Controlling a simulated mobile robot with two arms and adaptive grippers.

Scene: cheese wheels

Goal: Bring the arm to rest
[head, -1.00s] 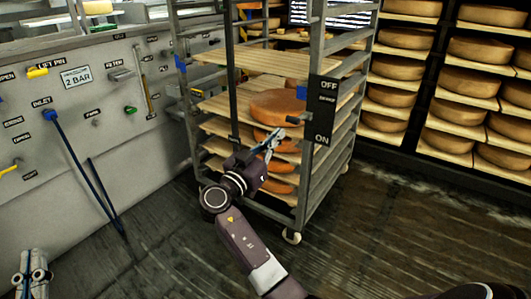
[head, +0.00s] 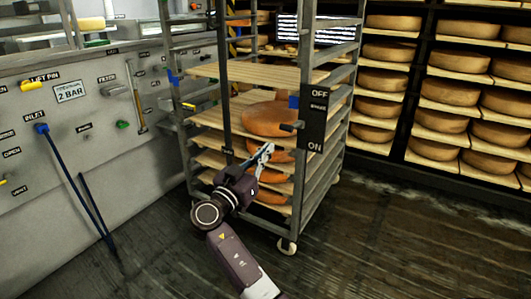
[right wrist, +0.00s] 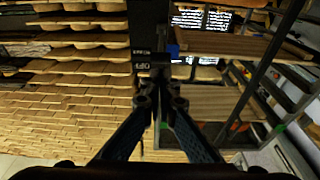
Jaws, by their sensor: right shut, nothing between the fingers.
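My right gripper (head: 265,151) is shut and empty, raised in front of the wheeled rack (head: 327,165). Its fingertips overlap the rack's lower shelves in the head view, below and left of a dark OFF/ON panel (head: 314,118) with a grey lever (head: 291,127). I cannot tell how far the tips are from the rack. In the right wrist view the fingers (right wrist: 160,98) point ahead and come together with nothing between them. My left gripper is not in view.
Orange cheese wheels (head: 270,119) sit on the rack's boards. Shelves of cheese wheels (head: 447,92) line the back right. A grey machine panel (head: 75,125) with valves and a blue hose (head: 70,175) stands at left. The dark wet floor (head: 400,240) is open at right.

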